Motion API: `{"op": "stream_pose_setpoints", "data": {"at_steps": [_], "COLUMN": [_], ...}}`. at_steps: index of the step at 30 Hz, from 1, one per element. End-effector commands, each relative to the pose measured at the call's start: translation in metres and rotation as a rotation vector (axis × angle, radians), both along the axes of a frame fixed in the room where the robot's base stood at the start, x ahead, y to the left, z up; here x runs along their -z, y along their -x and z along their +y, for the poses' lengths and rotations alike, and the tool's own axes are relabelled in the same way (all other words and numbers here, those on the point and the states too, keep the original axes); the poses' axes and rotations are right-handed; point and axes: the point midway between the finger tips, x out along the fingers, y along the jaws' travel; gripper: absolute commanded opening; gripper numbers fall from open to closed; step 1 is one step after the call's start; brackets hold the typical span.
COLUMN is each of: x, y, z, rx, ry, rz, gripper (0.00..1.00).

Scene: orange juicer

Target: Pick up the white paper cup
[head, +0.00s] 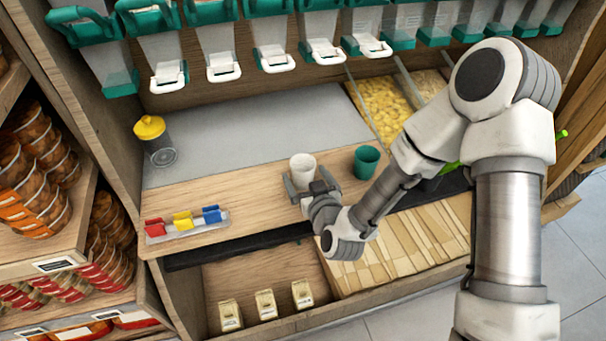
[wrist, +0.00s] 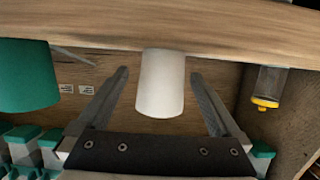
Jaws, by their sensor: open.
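The white paper cup (head: 302,162) stands upright on the wooden counter (head: 255,191) in the head view. My gripper (head: 307,181) is open at the cup's near side, with its fingers low beside the cup. In the wrist view, which is upside down, the white cup (wrist: 161,85) shows between the two spread fingers (wrist: 160,78). A gap shows on each side, and neither finger appears to touch the cup. The cup's lower near side is partly hidden by my gripper in the head view.
A green cup (head: 366,161) stands just right of the white cup. A tray with red, yellow and blue clips (head: 183,221) lies to the left. A yellow-lidded jar (head: 154,139) stands behind it. Dispensers (head: 272,57) hang above.

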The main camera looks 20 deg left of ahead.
Motion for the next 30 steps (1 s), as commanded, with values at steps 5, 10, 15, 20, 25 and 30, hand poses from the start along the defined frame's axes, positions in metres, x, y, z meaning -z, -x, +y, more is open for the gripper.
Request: {"op": "stream_pose_setpoints", "data": {"at_steps": [5,10,15,20,25,30], "x": [0.013,0.018,0.019,0.019,0.019,0.019], "y": [-0.016,-0.030,-0.034,-0.034,-0.034,-0.034], "z": [0.016,0.028,0.032,0.032,0.032,0.032], "rx": [0.002,0.003,0.000,0.000,0.000,0.000], "ry": [-0.003,-0.002,-0.001,-0.001,-0.001,-0.001], "rz": [0.001,0.000,0.001,0.001,0.001,0.001], "gripper": [1.00,1.00,1.00,0.96,0.66,0.35]}}
